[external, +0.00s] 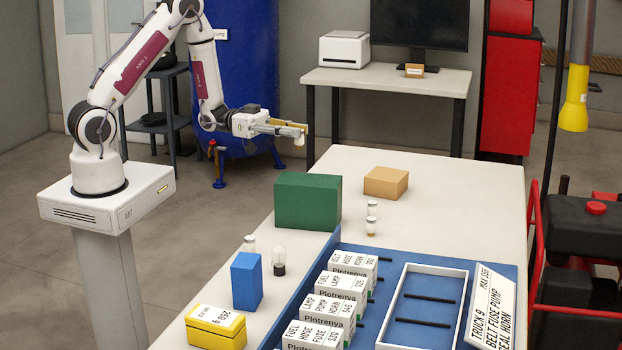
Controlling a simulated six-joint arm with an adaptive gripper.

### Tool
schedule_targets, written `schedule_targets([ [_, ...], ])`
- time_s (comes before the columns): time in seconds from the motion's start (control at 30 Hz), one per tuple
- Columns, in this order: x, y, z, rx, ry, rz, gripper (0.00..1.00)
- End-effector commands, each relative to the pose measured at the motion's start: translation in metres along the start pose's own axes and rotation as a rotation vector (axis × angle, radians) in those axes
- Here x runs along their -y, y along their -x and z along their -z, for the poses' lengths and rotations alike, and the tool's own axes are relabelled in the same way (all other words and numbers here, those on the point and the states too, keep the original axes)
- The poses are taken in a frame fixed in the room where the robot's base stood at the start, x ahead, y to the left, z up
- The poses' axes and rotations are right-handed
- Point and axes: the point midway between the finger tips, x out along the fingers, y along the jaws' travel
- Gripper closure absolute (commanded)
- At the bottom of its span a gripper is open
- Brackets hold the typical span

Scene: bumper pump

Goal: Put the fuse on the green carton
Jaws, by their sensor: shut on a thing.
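My gripper (292,129) is held out level in the air, beyond the table's left edge and above and behind the green carton. It is shut on a small pale cylinder, which I take for the fuse (300,138); the fingers hide most of it. The green carton (307,202) stands closed on the white table, with its flat top bare. The fuse is apart from the carton.
A bulb (279,262), a blue box (246,282) and a yellow box (215,327) stand in front. White labelled boxes (353,269) and a white tray (386,335) fill the blue mat.

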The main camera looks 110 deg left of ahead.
Motion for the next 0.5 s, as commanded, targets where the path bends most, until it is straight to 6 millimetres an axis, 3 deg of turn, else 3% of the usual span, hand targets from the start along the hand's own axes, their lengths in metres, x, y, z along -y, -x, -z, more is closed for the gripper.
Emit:
schedule_targets([
  [0.2,0.021,0.014,0.023,0.000,-0.003,-0.016,0.98],
  [0.5,0.015,0.013,0.013,0.001,0.001,-0.061,0.98],
])
